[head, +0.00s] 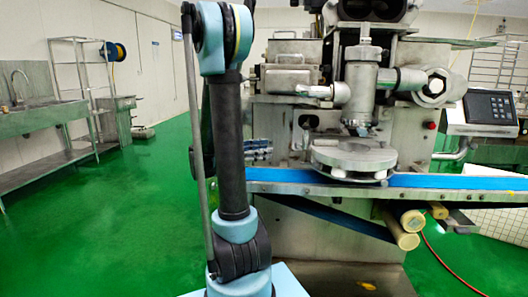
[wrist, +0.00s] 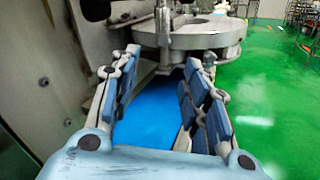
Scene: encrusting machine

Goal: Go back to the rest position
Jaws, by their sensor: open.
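My gripper (wrist: 163,58) shows in the wrist view, its two fingers with blue pads spread apart. Nothing is between the pads. Past the fingers lie the blue conveyor belt (wrist: 150,115) and a round metal plate (wrist: 205,38) of the encrusting machine. In the head view my arm stands upright left of the middle, in front of the encrusting machine (head: 325,240). The gripper cannot be made out in the head view.
The blue belt (head: 450,182) runs across the machine below the round plate (head: 355,155). A control panel (head: 490,108) is at the right. A sink bench (head: 45,117) and a shelf rack (head: 80,75) stand at the left. The green floor (head: 120,215) between is clear.

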